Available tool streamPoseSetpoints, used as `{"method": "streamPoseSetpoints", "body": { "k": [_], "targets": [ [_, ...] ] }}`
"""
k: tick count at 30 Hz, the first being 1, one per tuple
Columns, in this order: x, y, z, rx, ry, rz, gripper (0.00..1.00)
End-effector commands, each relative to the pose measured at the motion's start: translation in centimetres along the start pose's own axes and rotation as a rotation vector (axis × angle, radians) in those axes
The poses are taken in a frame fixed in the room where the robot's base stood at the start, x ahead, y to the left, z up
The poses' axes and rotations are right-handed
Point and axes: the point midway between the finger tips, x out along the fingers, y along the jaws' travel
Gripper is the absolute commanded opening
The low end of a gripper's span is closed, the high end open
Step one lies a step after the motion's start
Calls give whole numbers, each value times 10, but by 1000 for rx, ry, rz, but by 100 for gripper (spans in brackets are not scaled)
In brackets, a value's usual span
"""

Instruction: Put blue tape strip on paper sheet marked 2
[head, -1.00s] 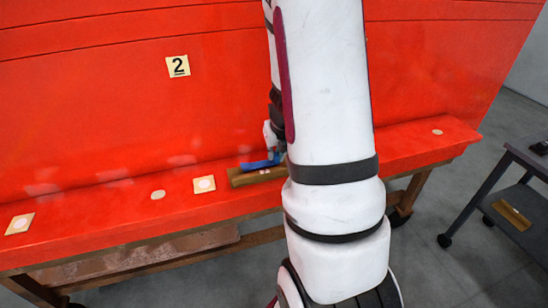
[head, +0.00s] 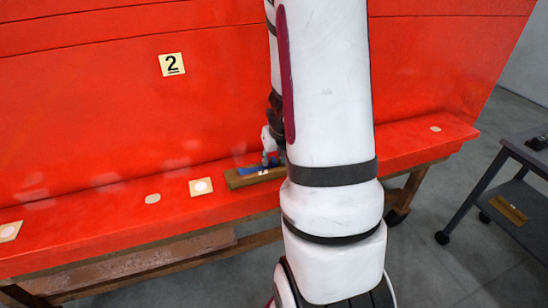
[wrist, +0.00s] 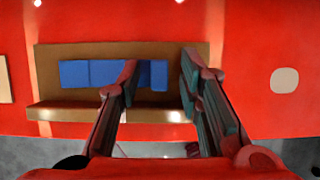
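Blue tape (head: 257,169) lies on a brown wooden holder (head: 236,182) on the red ledge. In the wrist view, the blue tape (wrist: 75,74) runs along the brown holder (wrist: 60,108), with visible divisions between pieces. My gripper (wrist: 159,72) is open over the holder, its left finger hiding part of the tape and its right finger just beyond the tape's right end. In the head view, my gripper (head: 271,157) is at the holder, partly hidden by my arm. The paper sheet marked 2 (head: 172,65) is on the upright red surface, up and left of the gripper.
The red ledge (head: 110,228) carries pale round spots and a square with a white disc (head: 201,187). A dark cart (head: 500,195) stands at the right with a small wooden piece (head: 508,209) on its lower shelf. The red surface around the marked sheet is clear.

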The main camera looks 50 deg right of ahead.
Motion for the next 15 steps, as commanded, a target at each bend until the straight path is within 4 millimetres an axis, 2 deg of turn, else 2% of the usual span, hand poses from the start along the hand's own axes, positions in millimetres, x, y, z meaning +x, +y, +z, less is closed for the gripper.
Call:
{"method": "streamPoseSetpoints", "body": {
  "k": [8,15],
  "targets": [
    [-3,0,0,-1,0,0,33],
    [-32,-1,-1,-7,-1,1,33]
  ]
}}
